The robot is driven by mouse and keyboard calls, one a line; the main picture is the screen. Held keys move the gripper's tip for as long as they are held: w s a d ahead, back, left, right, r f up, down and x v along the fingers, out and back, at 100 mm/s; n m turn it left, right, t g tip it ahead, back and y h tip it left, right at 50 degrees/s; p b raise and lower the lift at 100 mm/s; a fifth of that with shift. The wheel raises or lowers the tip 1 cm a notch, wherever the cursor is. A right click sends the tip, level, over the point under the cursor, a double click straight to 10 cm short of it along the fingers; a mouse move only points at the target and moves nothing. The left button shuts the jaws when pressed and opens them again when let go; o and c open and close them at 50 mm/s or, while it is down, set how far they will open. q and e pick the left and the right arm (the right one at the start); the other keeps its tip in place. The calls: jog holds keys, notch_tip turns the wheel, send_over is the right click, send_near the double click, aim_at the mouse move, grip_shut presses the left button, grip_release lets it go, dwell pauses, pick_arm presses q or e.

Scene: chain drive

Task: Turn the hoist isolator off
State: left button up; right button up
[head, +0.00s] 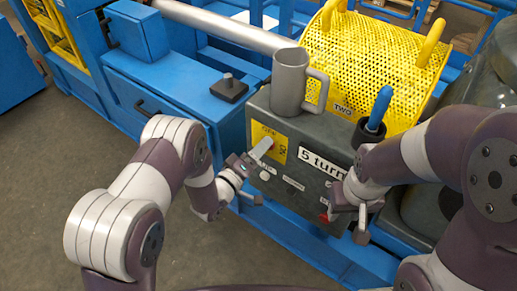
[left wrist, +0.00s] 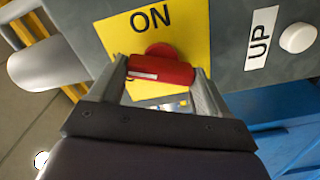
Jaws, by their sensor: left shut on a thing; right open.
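The hoist isolator is a red handle (left wrist: 162,70) on a yellow plate (left wrist: 188,30) lettered ON, on the front of the grey control box (head: 310,150). In the left wrist view the handle lies crosswise below the ON lettering. My left gripper (head: 262,150) is shut on the handle, one finger at each end; it also shows in the left wrist view (left wrist: 160,80). In the head view the fingers hide most of the handle. My right gripper (head: 352,214) is open and empty in front of the box's lower right part.
A grey mug (head: 290,82) stands on the box, beside a blue-handled tool (head: 379,110) in a dark holder. A yellow perforated guard (head: 375,60) is behind. A white button (left wrist: 298,38) sits beside the UP label (left wrist: 261,38). Open floor lies at lower left.

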pick_arm(q)
jog(key=n+p, duration=0.1)
jog(key=n, duration=0.3)
jog(key=shift+w+n, duration=0.15)
jog(key=shift+n, duration=0.25)
dwell(0.4)
jog(key=o, duration=0.9)
jog(key=shift+o, duration=0.6)
jog(key=v, duration=1.2)
jog(key=shift+s+a+p, duration=0.2)
jog(key=shift+s+p, duration=0.1)
jog(key=shift+p, duration=0.1)
